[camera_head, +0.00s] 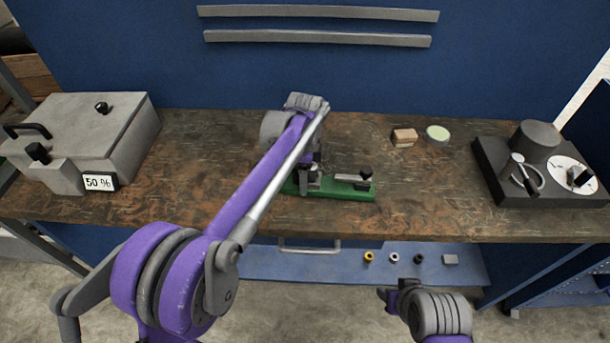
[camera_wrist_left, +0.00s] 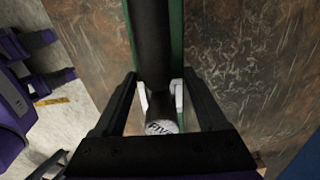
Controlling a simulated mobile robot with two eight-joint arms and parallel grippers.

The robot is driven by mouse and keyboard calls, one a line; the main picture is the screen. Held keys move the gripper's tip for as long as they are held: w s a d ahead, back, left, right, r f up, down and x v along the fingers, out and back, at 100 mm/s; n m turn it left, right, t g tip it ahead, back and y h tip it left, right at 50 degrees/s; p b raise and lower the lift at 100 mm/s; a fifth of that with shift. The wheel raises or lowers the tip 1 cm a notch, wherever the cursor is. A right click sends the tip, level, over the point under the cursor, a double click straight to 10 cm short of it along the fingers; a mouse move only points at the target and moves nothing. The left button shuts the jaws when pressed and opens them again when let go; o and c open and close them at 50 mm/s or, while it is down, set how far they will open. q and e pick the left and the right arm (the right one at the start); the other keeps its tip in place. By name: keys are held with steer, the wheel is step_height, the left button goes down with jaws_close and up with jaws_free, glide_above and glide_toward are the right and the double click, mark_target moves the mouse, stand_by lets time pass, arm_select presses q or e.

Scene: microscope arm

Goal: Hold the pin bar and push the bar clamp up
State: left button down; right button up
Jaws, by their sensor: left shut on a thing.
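A green-based fixture (camera_head: 345,190) lies on the workbench, with a grey metal bar (camera_head: 350,177) and a black knob (camera_head: 366,172) at its right end. My left arm reaches across to the fixture's left part, and my left gripper (camera_head: 309,184) hides much of it. In the left wrist view, the left gripper (camera_wrist_left: 160,98) is shut on a dark round post with a pale, lettered end (camera_wrist_left: 161,127), which seems to be the pin bar. A long dark bar (camera_wrist_left: 153,40) runs beyond it over the green base. I cannot make out the bar clamp clearly. My right gripper (camera_head: 391,298) is low in front of the bench, away from the fixture.
A grey box with a display (camera_head: 85,140) stands at the left. A brown block (camera_head: 404,137) and a pale green disc (camera_head: 437,133) lie at the back right. A dark device with a dial (camera_head: 535,165) stands at the right. Small parts sit on the lower blue shelf (camera_head: 430,262).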

steer(key=shift+f+b, duration=0.35)
stand_by(0.8)
steer(key=shift+o, duration=0.3)
stand_by(0.6)
steer(key=shift+o, duration=1.1)
steer(key=shift+r, duration=0.1)
steer(key=w+r+g, duration=0.1)
steer(key=w+r, duration=0.4)
steer(key=w+a+r+g, duration=0.1)
steer(key=w+r, duration=0.4)
steer(key=w, duration=0.1)
steer(key=w+a+r+n, duration=0.1)
steer(key=w+r, duration=0.4)
steer(key=w, duration=0.1)
steer(key=shift+w+a+g, duration=0.1)
steer(key=shift+g, duration=0.3)
step_height(320, 180, up, 5)
steer(key=n+g, duration=0.1)
steer(key=g, duration=0.1)
glide_above(367, 169)
step_height(367, 169, down, 12)
steer(key=shift+r, duration=0.25)
jaws_close()
